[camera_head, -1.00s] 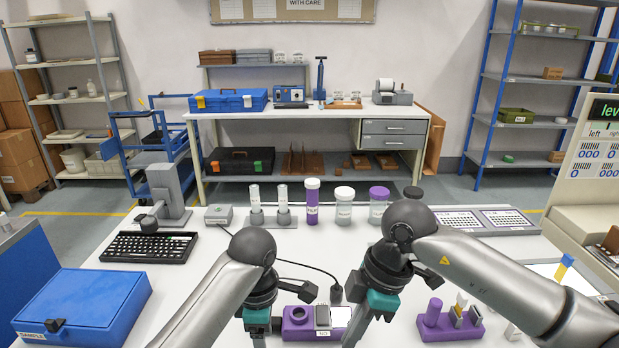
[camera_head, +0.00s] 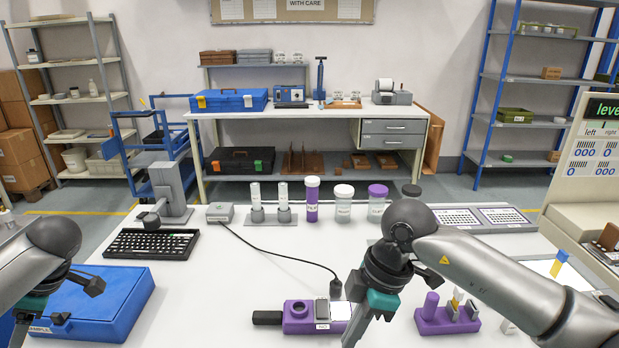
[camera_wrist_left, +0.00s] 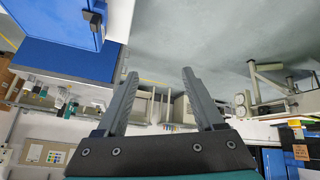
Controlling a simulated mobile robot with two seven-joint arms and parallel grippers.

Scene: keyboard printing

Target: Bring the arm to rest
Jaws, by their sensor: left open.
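My left arm is at the left edge of the head view, over the left end of the blue sample case (camera_head: 105,300).
A black keyboard (camera_head: 150,244) lies behind the blue case. A purple holder (camera_head: 435,325) stands right of my right wrist. A black cable (camera_head: 285,252) crosses the middle. The table (camera_head: 215,290) is clear between case and device.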

